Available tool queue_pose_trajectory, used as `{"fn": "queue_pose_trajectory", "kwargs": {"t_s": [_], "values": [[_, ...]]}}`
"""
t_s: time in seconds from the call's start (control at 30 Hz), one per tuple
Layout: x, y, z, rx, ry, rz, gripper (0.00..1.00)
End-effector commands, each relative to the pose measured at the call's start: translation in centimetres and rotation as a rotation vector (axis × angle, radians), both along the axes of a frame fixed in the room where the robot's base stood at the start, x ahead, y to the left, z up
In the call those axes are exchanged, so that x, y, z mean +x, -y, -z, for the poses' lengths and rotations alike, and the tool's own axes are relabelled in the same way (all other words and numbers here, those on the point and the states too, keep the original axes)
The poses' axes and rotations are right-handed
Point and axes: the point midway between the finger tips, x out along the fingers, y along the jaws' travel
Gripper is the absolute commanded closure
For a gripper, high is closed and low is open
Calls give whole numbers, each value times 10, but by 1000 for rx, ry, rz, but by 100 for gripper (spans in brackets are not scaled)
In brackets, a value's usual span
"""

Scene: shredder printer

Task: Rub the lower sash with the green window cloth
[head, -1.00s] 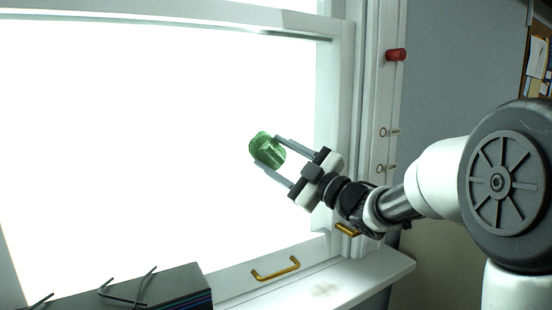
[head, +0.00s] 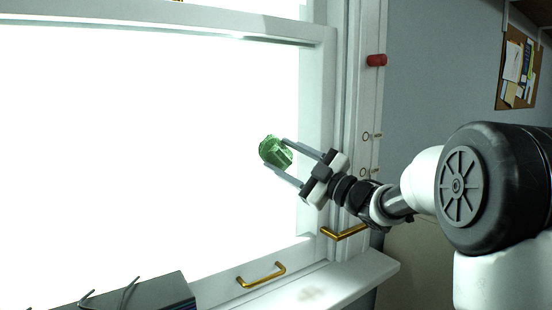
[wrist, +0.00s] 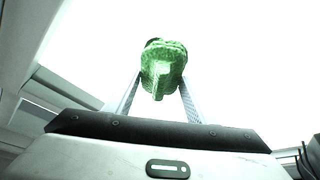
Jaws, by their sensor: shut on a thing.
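The green window cloth (head: 275,152) is bunched between the fingertips of my gripper (head: 284,163), which is shut on it. The cloth also shows in the wrist view (wrist: 162,66), between the two grey fingers. The lower sash (head: 215,266) is a white frame around a very bright pane, with a brass handle (head: 262,274) on its bottom rail. In the head view the cloth appears over the right part of the pane. I cannot tell whether it touches the glass.
A white sill (head: 345,278) runs below the sash. A brass lever handle (head: 343,232) and a red knob (head: 376,60) are on the right side. A dark box-like thing (head: 150,292) stands at the bottom left. A pinboard (head: 516,70) hangs at the right.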

Motion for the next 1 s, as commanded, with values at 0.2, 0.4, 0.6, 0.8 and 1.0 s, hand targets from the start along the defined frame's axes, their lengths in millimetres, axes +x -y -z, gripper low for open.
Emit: {"fn": "queue_pose_trajectory", "kwargs": {"t_s": [0.2,0.4,0.6,0.8,1.0], "values": [[4,6,0,0,0,0,68],[13,18,-1,0,1,-1,68],[24,30,-1,-1,0,-1,68],[23,34,2,-1,0,1,68],[18,26,1,0,1,-2,68]]}}
